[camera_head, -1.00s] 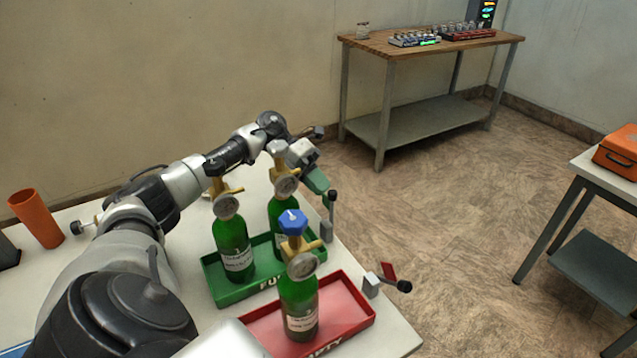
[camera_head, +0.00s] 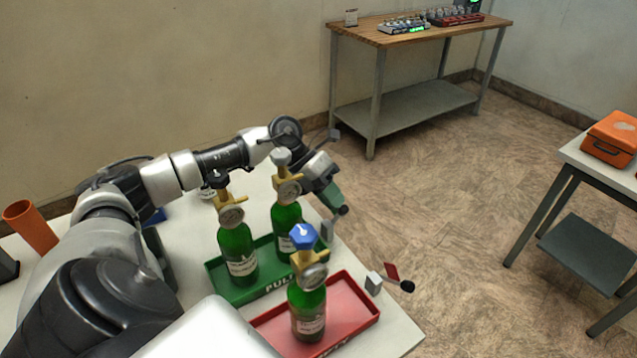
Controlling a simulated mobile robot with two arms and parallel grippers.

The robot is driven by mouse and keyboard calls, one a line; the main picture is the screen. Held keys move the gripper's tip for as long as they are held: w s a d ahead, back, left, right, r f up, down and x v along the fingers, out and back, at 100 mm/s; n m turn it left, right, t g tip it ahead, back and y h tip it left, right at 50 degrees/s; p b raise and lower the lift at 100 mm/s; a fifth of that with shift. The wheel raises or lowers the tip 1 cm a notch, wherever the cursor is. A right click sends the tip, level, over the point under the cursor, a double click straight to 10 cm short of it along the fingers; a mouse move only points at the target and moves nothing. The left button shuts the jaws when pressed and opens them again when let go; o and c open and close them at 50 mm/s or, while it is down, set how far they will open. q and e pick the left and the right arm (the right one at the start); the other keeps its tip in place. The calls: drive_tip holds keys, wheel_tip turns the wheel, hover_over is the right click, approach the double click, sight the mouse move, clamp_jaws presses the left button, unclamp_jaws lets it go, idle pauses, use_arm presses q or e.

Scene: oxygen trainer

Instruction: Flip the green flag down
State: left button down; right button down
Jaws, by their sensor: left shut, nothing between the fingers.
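The green flag (camera_head: 333,196) is at the far right edge of the white table, beyond the green tray (camera_head: 222,294). Its black knob (camera_head: 343,210) is at its lower right end, above and outward of a small grey block (camera_head: 326,231). The flag is tilted outward over the table edge. My left gripper (camera_head: 323,178) is shut and empty, right at the upper left of the flag; I cannot tell whether it touches it. Its fingertips are hard to make out. My right gripper is not in view.
Two green bottles with gauges (camera_head: 237,250) (camera_head: 287,220) stand in the green tray. A blue-capped bottle (camera_head: 307,308) stands in the red tray (camera_head: 355,312). A red flag (camera_head: 391,270) is at the near right edge. An orange cup (camera_head: 30,226) is at left.

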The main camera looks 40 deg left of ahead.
use_arm(q)
drive_tip(key=shift+s+d, duration=0.1)
drive_tip(key=shift+d, duration=0.15)
drive_tip(key=shift+a+f, duration=0.1)
idle(0.4)
drive_tip(key=shift+w+a+f+b, duration=0.1)
drive_tip(key=shift+a+f+b, duration=0.1)
drive_tip(key=shift+a, duration=0.15)
drive_tip(key=shift+w+a+f+b, duration=0.1)
drive_tip(key=shift+a+b, duration=0.1)
drive_tip(key=shift+a, duration=0.15)
drive_tip(key=shift+r, duration=0.1)
